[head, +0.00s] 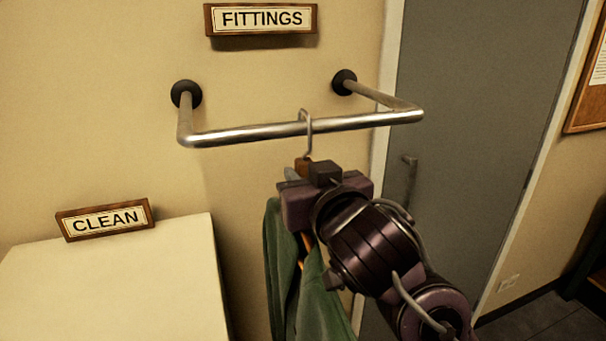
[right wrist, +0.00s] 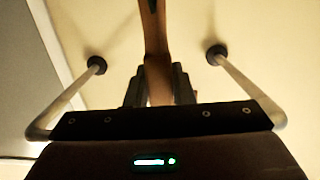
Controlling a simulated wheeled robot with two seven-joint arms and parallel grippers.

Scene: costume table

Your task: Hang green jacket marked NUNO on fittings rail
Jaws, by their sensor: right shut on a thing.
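The fittings rail (head: 250,132) is a silver bar on two black wall mounts under the FITTINGS sign (head: 262,19). A green jacket (head: 281,270) hangs below my right gripper (head: 303,172) on a wooden hanger. The hanger's metal hook (head: 306,128) is at the rail's bar and appears to loop over it. My right gripper is shut on the hanger (right wrist: 155,50), just below the hook. The rail's side arms also show in the right wrist view (right wrist: 245,82). My arm hides part of the jacket, and no NUNO mark is visible. My left gripper is not in view.
A pale surface (head: 130,280) with a CLEAN sign (head: 104,219) stands at the lower left. A grey door (head: 470,120) with a handle is to the right. A notice board (head: 590,90) hangs at the far right. The rail carries no other garments.

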